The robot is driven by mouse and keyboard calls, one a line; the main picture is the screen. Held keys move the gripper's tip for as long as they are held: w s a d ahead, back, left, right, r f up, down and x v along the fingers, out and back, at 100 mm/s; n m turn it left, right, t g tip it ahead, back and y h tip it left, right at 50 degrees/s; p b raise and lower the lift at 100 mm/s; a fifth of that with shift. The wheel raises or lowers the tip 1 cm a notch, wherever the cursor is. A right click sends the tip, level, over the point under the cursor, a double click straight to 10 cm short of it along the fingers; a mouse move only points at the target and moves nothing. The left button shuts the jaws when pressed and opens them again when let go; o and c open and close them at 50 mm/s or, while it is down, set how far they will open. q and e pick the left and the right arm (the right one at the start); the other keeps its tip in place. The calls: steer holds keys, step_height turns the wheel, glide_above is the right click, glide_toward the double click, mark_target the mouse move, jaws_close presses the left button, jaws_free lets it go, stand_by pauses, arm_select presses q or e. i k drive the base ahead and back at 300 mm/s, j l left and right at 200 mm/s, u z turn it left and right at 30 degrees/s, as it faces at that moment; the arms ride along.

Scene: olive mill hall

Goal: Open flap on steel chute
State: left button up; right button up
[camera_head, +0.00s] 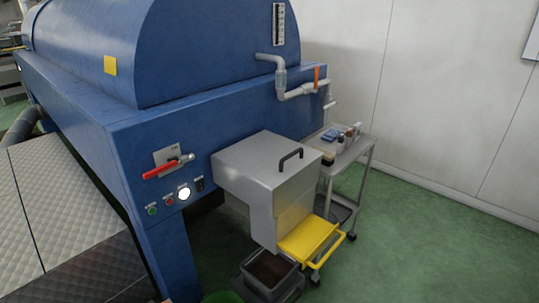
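The steel chute (237,187) is a grey box on the front of the blue machine, near the middle of the view. Its flap (252,152) is the flat top panel, with a black bar handle (290,158) near its right edge. The flap lies flat and looks closed. The inside of the chute is hidden. Neither of my grippers is in view, and nothing touches the handle.
A yellow step-like piece (308,239) juts out below the chute. A grey bin (256,286) with dark contents stands under it. A metal trolley (350,155) with small bottles stands close behind on the right. Green floor (430,240) is free at right.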

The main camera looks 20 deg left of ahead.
mark_target(271, 159)
steer(key=i+l, duration=0.15)
steer(key=i, duration=0.3)
steer(key=i+l, duration=0.1)
steer(key=i, duration=0.3)
